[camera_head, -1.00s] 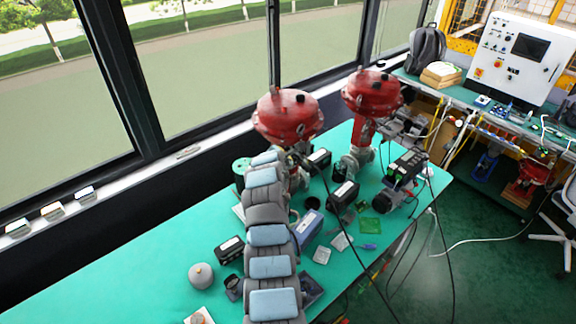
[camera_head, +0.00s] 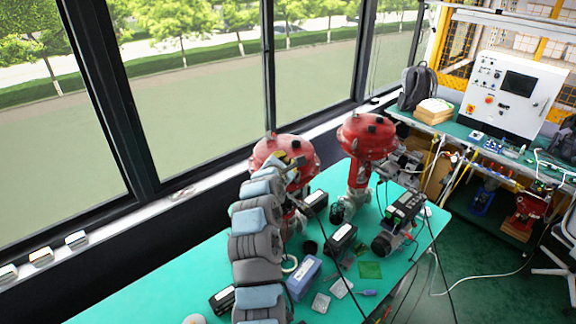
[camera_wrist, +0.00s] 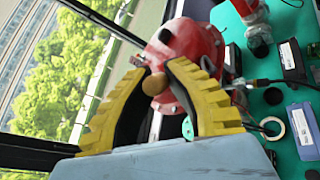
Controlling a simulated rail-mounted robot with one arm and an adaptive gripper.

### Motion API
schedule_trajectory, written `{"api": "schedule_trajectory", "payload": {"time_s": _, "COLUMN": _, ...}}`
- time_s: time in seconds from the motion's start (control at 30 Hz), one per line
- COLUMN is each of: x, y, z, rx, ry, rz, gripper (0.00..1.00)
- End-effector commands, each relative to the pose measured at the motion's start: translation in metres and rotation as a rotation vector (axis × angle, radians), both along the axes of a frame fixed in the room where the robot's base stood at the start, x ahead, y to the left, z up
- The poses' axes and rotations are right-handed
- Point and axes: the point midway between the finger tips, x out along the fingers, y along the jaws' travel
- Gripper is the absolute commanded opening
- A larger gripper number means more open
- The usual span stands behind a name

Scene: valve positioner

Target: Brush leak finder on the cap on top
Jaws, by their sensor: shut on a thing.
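The nearer red domed actuator (camera_head: 308,149) stands at the back of the green bench, partly hidden by my arm. A dark cap (camera_head: 295,143) and a grey post (camera_head: 270,136) show on its top. In the wrist view the actuator (camera_wrist: 204,48) lies tilted beyond my fingers, with a dark cap (camera_wrist: 166,36) on its dome. My gripper (camera_head: 290,163) is raised in front of the dome. Its yellow toothed fingers (camera_wrist: 160,75) are closed around a tan, round-ended piece (camera_wrist: 154,84), seen end-on. I cannot tell whether this piece touches the actuator; its far end is hidden.
A second red actuator (camera_head: 368,135) stands to the right. Dark boxes (camera_head: 341,238), a blue-grey box (camera_head: 304,277) and a white ring (camera_wrist: 272,127) lie on the bench (camera_head: 180,285). Black cables hang over its right part. Windows line the back.

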Motion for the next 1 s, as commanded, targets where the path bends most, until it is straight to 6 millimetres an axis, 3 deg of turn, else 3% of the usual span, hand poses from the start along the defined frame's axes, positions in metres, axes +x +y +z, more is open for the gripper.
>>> {"api": "schedule_trajectory", "payload": {"time_s": 0.57, "x": 0.039, "y": 0.005, "z": -0.023, "rx": 0.001, "ry": 0.001, "rz": 0.001, "gripper": 0.00}}
{"api": "schedule_trajectory", "payload": {"time_s": 1.0, "x": 0.060, "y": 0.006, "z": -0.029, "rx": 0.001, "ry": -0.002, "rz": -0.002, "gripper": 0.00}}
